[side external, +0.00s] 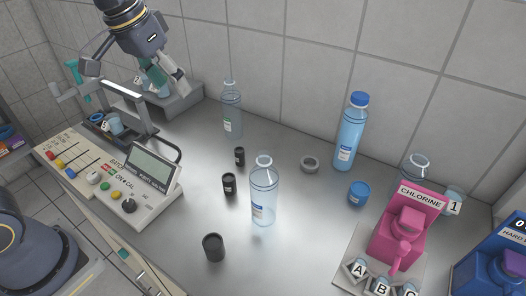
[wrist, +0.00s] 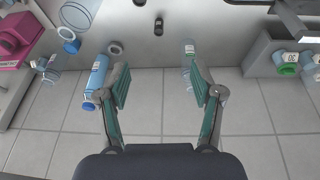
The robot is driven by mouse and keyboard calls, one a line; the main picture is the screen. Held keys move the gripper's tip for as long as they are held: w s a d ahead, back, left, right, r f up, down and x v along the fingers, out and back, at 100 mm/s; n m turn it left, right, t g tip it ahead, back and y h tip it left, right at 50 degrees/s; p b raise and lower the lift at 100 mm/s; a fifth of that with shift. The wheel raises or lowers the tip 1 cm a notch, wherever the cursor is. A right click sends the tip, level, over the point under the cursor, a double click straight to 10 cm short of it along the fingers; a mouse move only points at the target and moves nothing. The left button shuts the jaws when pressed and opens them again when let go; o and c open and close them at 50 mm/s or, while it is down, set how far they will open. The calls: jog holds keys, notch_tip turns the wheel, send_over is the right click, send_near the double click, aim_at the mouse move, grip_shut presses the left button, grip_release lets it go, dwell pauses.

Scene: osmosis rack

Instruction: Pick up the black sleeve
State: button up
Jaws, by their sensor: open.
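Three black cylindrical pieces stand on the steel bench in the side external view: a small one (side external: 239,156) near the back, another small one (side external: 228,184) in front of it, and a wider open-topped one (side external: 213,247) at the front. I cannot tell which is the black sleeve. In the wrist view the rear small piece (wrist: 158,26) is at top centre, and part of another dark piece (wrist: 139,3) shows at the top edge. My gripper (side external: 167,88) is raised at the upper left, apart from all three. In the wrist view its green-padded fingers (wrist: 159,72) are wide apart with nothing between them.
Clear bottles (side external: 264,190) (side external: 231,112) and a blue bottle (side external: 350,133) stand around the black pieces. A grey ring (side external: 310,164) and blue cap (side external: 359,193) lie right. A control panel (side external: 150,182) is left; a pink chlorine container (side external: 400,235) is right. The tiled wall closes the back.

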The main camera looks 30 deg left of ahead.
jog(key=w+d+f+g, duration=0.3)
jog(key=w+d+f, duration=0.2)
jog(key=w+f, duration=0.3)
jog(key=m, duration=0.1)
send_over(229, 177)
notch_tip(229, 177, down, 6)
jog(key=shift+g+y, duration=0.3)
notch_tip(229, 177, down, 10)
jog(key=shift+w+a+r, duration=0.1)
jog(key=shift+f, duration=3.05)
jog(key=c, duration=1)
jog(key=shift+c, duration=0.2)
jog(key=shift+r, duration=0.15)
